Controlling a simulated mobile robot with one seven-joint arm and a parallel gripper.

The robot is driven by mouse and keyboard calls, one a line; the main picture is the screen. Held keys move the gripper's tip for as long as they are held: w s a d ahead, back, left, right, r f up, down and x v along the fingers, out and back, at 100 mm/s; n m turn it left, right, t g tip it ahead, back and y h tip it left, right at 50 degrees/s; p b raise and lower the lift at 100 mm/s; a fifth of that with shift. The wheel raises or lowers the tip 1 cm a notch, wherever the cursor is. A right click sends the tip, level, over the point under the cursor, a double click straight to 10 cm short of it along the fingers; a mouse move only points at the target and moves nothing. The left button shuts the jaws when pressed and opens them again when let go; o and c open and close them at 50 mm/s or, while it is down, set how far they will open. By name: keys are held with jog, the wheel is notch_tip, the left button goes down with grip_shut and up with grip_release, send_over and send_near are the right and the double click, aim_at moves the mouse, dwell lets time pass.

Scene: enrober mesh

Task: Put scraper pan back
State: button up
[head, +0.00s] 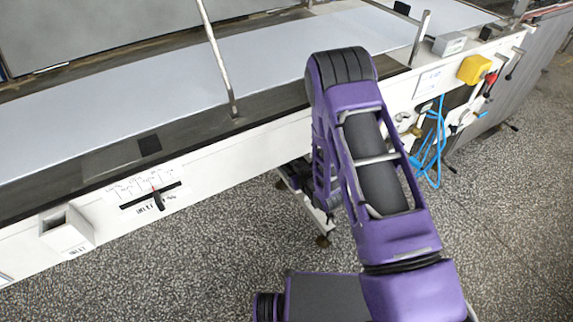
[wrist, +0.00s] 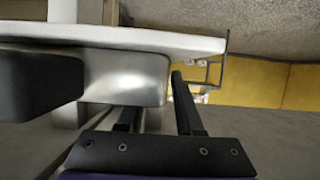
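A shiny metal pan-like part (wrist: 125,78), likely the scraper pan, shows in the wrist view under a long white edge. My gripper (wrist: 155,95) has its two dark fingers visibly apart. The left finger runs up to the lower edge of the metal part, where its tip is hidden. The right finger reaches past the part's right side, close to it. I cannot tell whether either finger touches it. In the head view my purple arm reaches down beside the machine, and my gripper and the pan cannot be made out.
The white machine side (head: 250,145) with its conveyor belt (head: 120,100) runs across the head view. A yellow box (head: 473,69) and a blue hose (head: 431,150) are right of my arm. A dark block (wrist: 40,85) fills the wrist view's left. Speckled floor (head: 500,220) is open at right.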

jog(key=shift+r, duration=0.15)
jog(key=p+v, duration=0.1)
jog(key=v, duration=1.1)
jog(key=shift+d, duration=0.1)
